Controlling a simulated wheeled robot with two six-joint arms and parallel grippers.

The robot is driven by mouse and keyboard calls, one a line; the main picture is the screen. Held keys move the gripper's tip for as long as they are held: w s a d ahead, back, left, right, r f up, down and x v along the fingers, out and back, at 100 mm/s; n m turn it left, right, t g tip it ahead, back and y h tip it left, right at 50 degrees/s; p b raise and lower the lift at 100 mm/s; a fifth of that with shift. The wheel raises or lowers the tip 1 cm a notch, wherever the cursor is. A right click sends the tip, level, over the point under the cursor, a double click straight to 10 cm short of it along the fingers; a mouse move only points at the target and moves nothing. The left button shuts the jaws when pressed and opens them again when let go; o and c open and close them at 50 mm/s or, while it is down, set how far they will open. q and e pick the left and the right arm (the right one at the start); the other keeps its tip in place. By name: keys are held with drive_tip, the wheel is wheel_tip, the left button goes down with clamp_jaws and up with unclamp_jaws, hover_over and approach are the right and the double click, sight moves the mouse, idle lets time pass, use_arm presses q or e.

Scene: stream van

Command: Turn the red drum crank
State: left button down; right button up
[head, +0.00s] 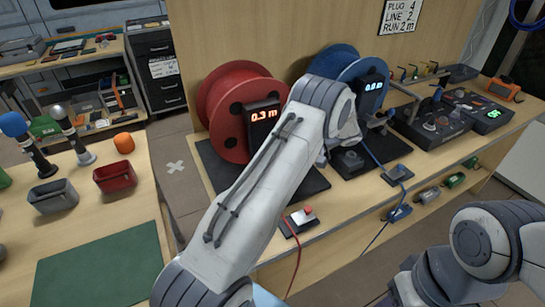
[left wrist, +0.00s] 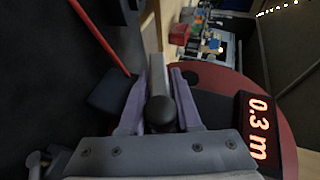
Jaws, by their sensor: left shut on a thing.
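The red drum (head: 228,137) stands upright on a dark base on the bench, its display (head: 264,116) reading 0.3 m. In the left wrist view the drum (left wrist: 215,82) and display (left wrist: 258,128) show at the right. My left gripper (left wrist: 160,92) is shut on the crank's dark round knob (left wrist: 161,110), which sits between its two pale purple fingers. A grey bar (left wrist: 155,68) runs beyond the knob. In the head view my left arm crosses the drum's right side and hides the crank and the fingers. My right arm shows at the lower right; its gripper is out of view.
A blue drum (head: 346,66) with a display reading 0.0 stands right of the red one. A wall sign (head: 401,16) reads PLUG 4, LINE 2, RUN 2 m. A side table holds bins (head: 115,177).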

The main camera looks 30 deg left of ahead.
use_arm(q)
drive_tip(key=shift+s+f+m+g+y+b, duration=0.15)
drive_tip(key=shift+g+y+b, duration=0.1)
drive_tip(key=shift+g+y, duration=0.2)
drive_tip(key=shift+f+m+g+y+b, duration=0.15)
drive_tip(key=shift+g+y+b, duration=0.1)
drive_tip(key=shift+g+y, duration=0.15)
drive_tip(key=shift+r+g+y+p, duration=0.3)
drive_tip(key=shift+g+y+p, duration=0.05)
drive_tip(key=shift+p, duration=0.15)
drive_tip(key=shift+m+p, duration=0.4)
drive_tip(key=shift+p, duration=0.2)
drive_tip(key=shift+f+g+y, duration=0.1)
drive_tip(key=shift+g+y, duration=0.2)
drive_tip(key=shift+y, duration=0.1)
drive_tip(key=c, duration=0.8)
unclamp_jaws()
drive_tip(key=shift+o, duration=0.2)
